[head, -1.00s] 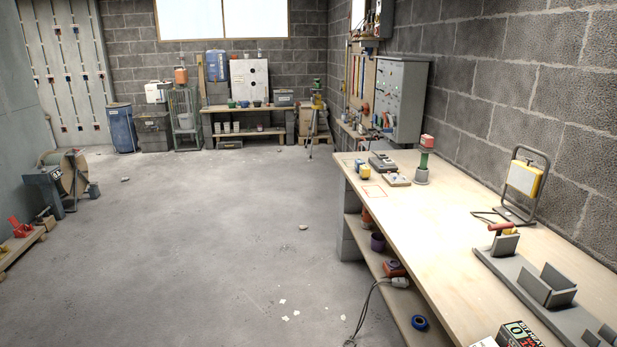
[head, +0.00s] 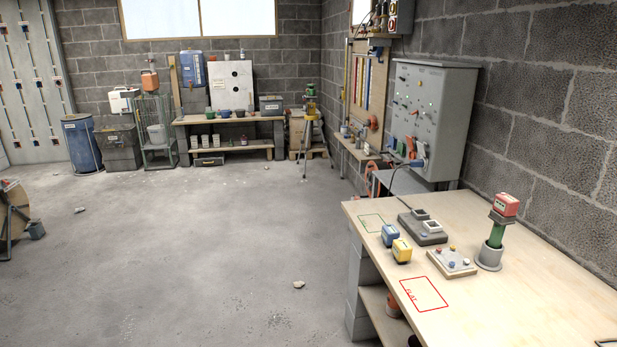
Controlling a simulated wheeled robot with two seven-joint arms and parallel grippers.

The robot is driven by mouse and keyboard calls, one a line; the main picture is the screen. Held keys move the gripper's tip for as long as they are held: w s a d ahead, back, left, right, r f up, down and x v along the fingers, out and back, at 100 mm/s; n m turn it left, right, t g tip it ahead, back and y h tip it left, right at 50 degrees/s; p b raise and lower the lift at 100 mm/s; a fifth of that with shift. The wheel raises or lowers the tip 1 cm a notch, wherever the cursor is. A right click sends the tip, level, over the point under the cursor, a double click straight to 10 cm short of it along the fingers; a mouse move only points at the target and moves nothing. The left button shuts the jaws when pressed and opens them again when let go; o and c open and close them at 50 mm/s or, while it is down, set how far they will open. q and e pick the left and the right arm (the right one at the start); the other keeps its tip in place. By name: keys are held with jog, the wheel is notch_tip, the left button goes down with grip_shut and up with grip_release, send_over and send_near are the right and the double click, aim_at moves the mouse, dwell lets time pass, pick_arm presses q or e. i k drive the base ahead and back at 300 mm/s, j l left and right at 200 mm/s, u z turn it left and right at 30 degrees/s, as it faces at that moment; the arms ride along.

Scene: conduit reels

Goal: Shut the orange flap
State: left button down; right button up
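No orange flap can be made out for sure. A small orange part (head: 410,147) shows at the lower left of the grey control cabinet (head: 432,115) on the right wall, too small to tell whether it is a flap, or open or shut. Another orange-red shape (head: 373,178) shows below the wall shelf, partly hidden behind the workbench. Neither of my grippers is in view.
The concrete floor (head: 200,260) at left and middle is open, with a small stone (head: 298,285).

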aim_at(410, 141)
jog(key=i+z, duration=0.1)
jog(key=i, duration=0.4)
jog(key=i+j+z, duration=0.1)
jog(key=i, duration=0.35)
jog(key=i+j+z, duration=0.1)
jog(key=i, duration=0.4)
jog(key=i+j+z, duration=0.1)
jog(key=i, duration=0.4)
